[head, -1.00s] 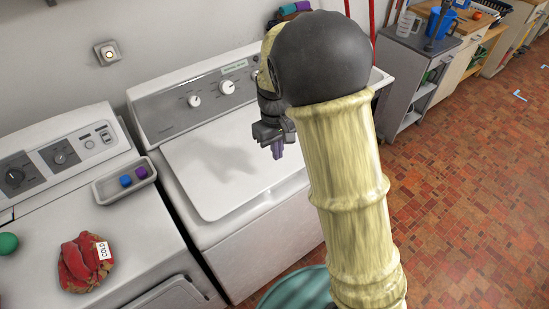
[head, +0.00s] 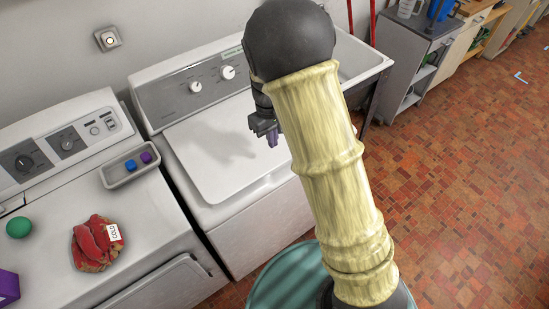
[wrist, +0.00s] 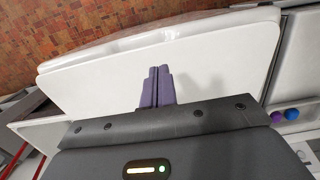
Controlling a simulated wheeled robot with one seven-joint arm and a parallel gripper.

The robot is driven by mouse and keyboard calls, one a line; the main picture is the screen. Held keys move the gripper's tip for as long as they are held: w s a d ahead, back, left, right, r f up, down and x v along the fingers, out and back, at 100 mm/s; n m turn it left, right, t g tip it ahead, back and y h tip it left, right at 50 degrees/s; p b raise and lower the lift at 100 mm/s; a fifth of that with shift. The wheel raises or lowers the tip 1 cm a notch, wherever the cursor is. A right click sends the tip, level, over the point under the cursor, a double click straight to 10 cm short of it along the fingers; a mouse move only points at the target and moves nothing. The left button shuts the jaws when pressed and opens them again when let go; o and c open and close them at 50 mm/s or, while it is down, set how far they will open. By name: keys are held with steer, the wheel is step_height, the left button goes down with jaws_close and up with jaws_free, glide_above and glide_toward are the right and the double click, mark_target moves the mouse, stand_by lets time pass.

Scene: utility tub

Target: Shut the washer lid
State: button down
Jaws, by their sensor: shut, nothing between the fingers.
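The white washer (head: 240,235) stands in the middle of the head view, with its control panel at the back. Its lid (head: 205,170) lies flat over the top and looks down; no gap shows along the edges I can see. My gripper (head: 272,140) is above the right part of the lid, with its fingers together and empty. In the wrist view the purple fingertips of my gripper (wrist: 157,85) point out over the white lid (wrist: 215,65). I cannot tell whether the fingertips touch the lid. My arm hides the washer's right side.
A second machine at left bears a tray (head: 120,178) with small blue and purple things, a red cloth bundle (head: 92,245) and a green ball (head: 19,227). A sink (head: 365,60) stands at right. A teal round thing (head: 285,275) is low in front. The right floor is clear.

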mark_target(275, 167)
steer(key=f+p, duration=0.1)
steer(key=f, duration=0.5)
steer(key=f+p, duration=0.1)
steer(key=f, duration=0.2)
steer(key=shift+s+d+f+p, duration=0.25)
steer(key=shift+s+p, duration=0.05)
steer(key=shift+s, duration=0.05)
steer(key=shift+f, duration=0.15)
